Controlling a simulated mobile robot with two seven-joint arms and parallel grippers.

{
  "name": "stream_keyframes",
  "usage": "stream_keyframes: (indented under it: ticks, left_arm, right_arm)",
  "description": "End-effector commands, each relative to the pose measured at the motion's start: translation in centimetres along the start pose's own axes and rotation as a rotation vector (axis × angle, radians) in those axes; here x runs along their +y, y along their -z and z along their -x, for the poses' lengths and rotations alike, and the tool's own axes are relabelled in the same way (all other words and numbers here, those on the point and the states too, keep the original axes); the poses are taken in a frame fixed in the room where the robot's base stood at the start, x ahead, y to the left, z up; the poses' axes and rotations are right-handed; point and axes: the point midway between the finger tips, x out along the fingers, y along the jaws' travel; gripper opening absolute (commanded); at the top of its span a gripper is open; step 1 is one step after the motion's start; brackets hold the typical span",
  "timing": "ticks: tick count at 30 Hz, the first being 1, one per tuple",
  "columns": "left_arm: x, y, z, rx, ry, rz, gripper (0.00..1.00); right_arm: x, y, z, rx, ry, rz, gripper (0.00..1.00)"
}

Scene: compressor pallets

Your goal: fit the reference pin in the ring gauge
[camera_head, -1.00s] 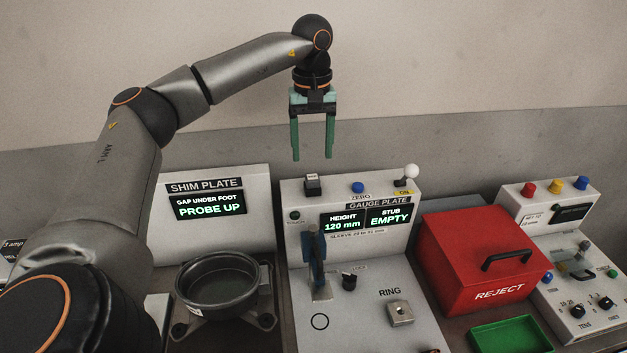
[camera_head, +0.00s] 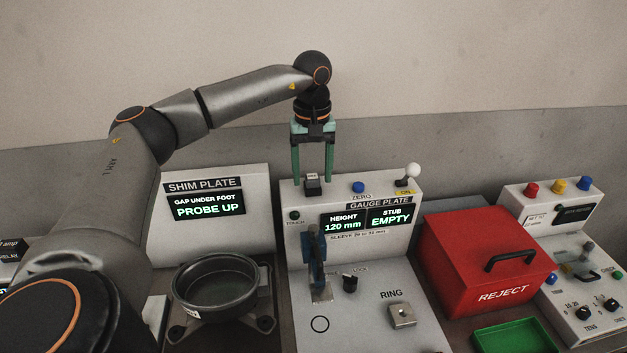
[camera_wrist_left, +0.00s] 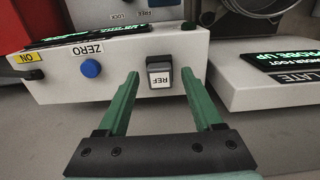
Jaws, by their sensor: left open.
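The reference pin shows as a dark block with a white top label (camera_head: 312,184), standing on top of the gauge plate housing. In the left wrist view it reads REF (camera_wrist_left: 160,77). My left gripper (camera_head: 313,183) is open, its green fingers pointing down. In the left wrist view its fingertips (camera_wrist_left: 160,75) lie to either side of the pin's block; I cannot tell whether they touch it. The ring gauge (camera_head: 402,315) is a small metal block with a hole, beside the RING label on the lower panel. My right gripper is not in view.
The gauge plate housing (camera_head: 300,245) carries a blue ZERO button (camera_head: 358,187), a white-knobbed lever (camera_head: 411,171) and a blue upright clamp (camera_head: 316,260). A red REJECT box (camera_head: 470,275) stands to its right. A dark round dish (camera_head: 215,300) is to its left.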

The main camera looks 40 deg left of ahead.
Motion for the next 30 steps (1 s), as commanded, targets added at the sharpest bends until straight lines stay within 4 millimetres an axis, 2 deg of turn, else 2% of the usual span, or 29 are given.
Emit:
stream_keyframes:
  ticks: [30]
  left_arm:
    - [0.0, 0.01, 0.04, 0.0, 0.0, 0.0, 0.68]
  right_arm:
    - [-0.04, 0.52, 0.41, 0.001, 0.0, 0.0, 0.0]
